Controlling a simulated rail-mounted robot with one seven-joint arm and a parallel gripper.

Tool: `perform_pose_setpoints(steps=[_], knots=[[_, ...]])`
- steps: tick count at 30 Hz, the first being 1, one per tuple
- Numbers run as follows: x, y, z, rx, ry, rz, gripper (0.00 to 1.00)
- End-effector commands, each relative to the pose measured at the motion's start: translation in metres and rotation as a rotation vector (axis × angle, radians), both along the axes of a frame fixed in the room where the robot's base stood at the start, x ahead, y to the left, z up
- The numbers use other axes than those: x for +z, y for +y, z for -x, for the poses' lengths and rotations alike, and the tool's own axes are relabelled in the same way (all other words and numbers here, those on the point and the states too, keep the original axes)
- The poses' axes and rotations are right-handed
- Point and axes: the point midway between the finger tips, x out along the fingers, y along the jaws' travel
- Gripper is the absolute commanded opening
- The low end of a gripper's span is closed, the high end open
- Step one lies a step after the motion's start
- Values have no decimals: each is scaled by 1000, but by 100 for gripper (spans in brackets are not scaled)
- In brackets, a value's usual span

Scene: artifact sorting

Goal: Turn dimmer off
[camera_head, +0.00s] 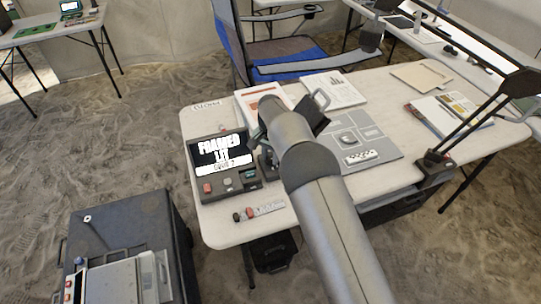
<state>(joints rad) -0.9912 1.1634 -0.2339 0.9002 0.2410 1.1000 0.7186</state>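A dark control box (246,185) stands at the left of the white table (225,218). Its lit screen (221,151) shows white lettering, with a red button (207,188) and other small controls along its front. I cannot tell which control is the dimmer. My grey arm reaches over the table from the bottom of the picture. My gripper (266,153) is at the right side of the box, mostly hidden by my wrist. Its fingers, and whether it touches the box, cannot be made out.
A black lamp with a jointed arm (477,118) stands at the table's right. A grey board (371,134), papers (333,90) and an open book (446,113) lie on the table. A blue chair (290,62) is behind it. A dark case (130,225) stands at lower left.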

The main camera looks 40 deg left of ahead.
Motion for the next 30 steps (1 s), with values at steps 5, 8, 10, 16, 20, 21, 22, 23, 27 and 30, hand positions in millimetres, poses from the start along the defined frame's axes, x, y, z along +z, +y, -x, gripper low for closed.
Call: perform_pose_setpoints(steps=[5, 8, 10, 16, 20, 21, 22, 23, 27, 30], knots=[[0, 0, 0, 0, 0, 0, 2], [0, 0, 0, 3, 0, 0, 2], [0, 0, 0, 11, 0, -1, 2], [-1, 0, 0, 77, 0, -1, 2], [-2, 0, -1, 160, 0, -2, 2], [-2, 0, 0, 190, 0, -3, 2], [-2, 0, 0, 217, 0, -2, 2], [-2, 0, -1, 243, -1, -2, 2], [-1, 0, -1, 372, -1, -3, 2], [-1, 0, 0, 469, 0, -3, 2]])
